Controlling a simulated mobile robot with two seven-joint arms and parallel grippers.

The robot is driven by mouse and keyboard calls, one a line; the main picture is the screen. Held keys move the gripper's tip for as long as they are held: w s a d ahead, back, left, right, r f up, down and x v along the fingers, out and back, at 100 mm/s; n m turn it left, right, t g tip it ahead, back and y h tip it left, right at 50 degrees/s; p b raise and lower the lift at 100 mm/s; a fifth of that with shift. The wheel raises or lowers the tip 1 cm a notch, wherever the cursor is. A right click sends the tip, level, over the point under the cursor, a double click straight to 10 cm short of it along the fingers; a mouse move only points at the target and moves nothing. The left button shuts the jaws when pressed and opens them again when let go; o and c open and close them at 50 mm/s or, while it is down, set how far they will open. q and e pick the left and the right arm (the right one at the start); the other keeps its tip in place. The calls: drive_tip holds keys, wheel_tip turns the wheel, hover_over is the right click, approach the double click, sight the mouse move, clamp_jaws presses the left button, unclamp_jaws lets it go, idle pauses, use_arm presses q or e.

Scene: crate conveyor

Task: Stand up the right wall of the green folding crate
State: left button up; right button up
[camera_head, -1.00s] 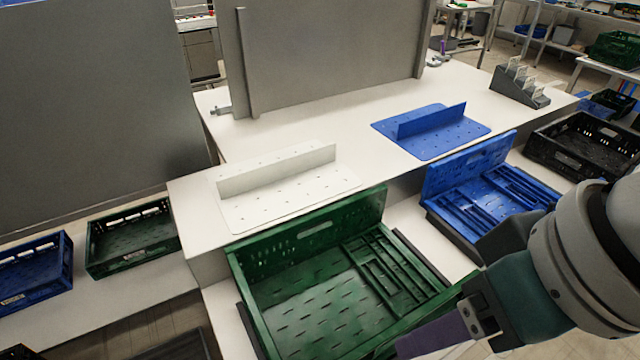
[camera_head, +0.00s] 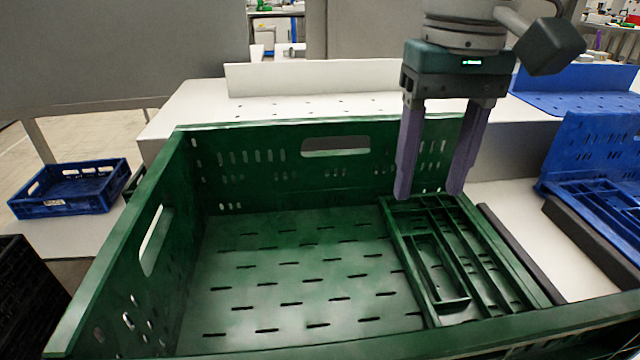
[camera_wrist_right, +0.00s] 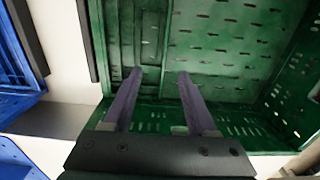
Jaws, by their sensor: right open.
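The green folding crate (camera_head: 175,128) fills the middle of the head view. Its back, left and front walls stand upright. Its right wall (camera_head: 447,262) lies folded inward, flat over the right side of the crate floor; the wrist view shows this ribbed panel (camera_wrist_right: 123,35) too. My right gripper (camera_head: 428,192) points down with its purple fingers apart and nothing between them. Its tips appear over the far end of the folded wall, in front of the back wall; whether they touch it I cannot tell. The wrist view also shows the open fingers (camera_wrist_right: 160,74). My left gripper is out of view.
A blue crate (camera_head: 590,150) with a folded wall stands at the right, beyond a dark rail (camera_head: 520,252) and a white strip of surface. A white angled plate (camera_head: 310,80) is behind the green crate. A smaller blue crate (camera_head: 75,190) sits at the left.

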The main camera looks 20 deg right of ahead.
sight(411, 251)
wheel_tip(411, 251, down, 10)
drive_tip(key=shift+a+r+b, duration=0.15)
drive_tip(key=shift+r+b, duration=0.05)
drive_tip(key=shift+b, duration=0.95)
drive_tip(key=c, duration=0.4)
clamp_jaws()
